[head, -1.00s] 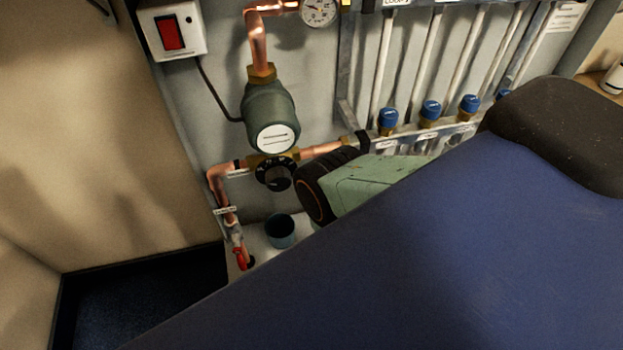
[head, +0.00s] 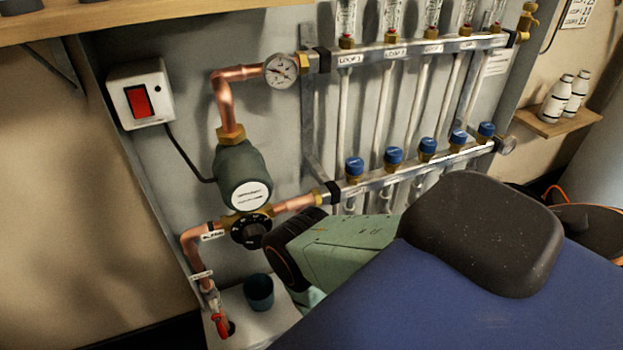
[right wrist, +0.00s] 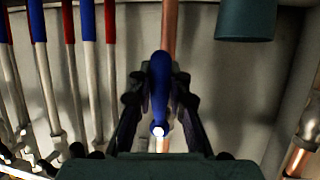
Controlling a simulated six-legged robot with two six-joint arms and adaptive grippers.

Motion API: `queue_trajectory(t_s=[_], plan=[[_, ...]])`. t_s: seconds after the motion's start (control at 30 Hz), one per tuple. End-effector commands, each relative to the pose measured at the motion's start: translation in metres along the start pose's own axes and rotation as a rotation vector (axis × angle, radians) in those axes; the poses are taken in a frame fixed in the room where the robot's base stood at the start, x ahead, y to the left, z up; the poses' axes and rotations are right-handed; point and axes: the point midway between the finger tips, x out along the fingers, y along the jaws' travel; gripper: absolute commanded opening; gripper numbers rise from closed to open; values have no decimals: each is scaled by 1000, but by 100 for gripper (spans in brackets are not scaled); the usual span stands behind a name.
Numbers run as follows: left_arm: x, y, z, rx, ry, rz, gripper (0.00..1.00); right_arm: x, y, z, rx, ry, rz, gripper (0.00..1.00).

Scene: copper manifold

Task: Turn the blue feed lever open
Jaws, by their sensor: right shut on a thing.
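The blue feed lever (right wrist: 160,92) shows in the right wrist view, upright in the middle of the picture in front of a copper pipe (right wrist: 170,30). My right gripper (right wrist: 160,78) is shut on the lever, with one dark finger on each side. In the head view, my green and black right wrist and arm cover the lever and the fingers, so the lever cannot be seen there. How far the lever is turned is hard to tell. My left gripper is not in view.
A red lever (head: 221,325) and a teal cup (head: 259,291) are left of my right wrist. The pump (head: 242,175), a red switch box (head: 140,98) and the lower manifold bar (head: 370,183) with several blue caps are on the wall. Bottles (head: 557,100) stand on the right shelf.

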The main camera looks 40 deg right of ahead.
Motion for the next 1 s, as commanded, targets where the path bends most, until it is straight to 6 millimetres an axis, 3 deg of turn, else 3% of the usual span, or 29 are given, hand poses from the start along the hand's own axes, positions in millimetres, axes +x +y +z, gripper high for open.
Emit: queue_trajectory(t_s=[0.3, 0.33, 0.6, 1.0], plan=[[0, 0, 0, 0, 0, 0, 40, 0, 1, 0, -4, 0, 7, 0], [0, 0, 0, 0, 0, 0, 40, 0, 1, 0, -4, 0, 7, 18], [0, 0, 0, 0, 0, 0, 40, -1, 0, 0, -3, 0, 5, 40], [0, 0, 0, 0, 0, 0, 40, -1, -1, 0, -2, 1, 3, 40]])
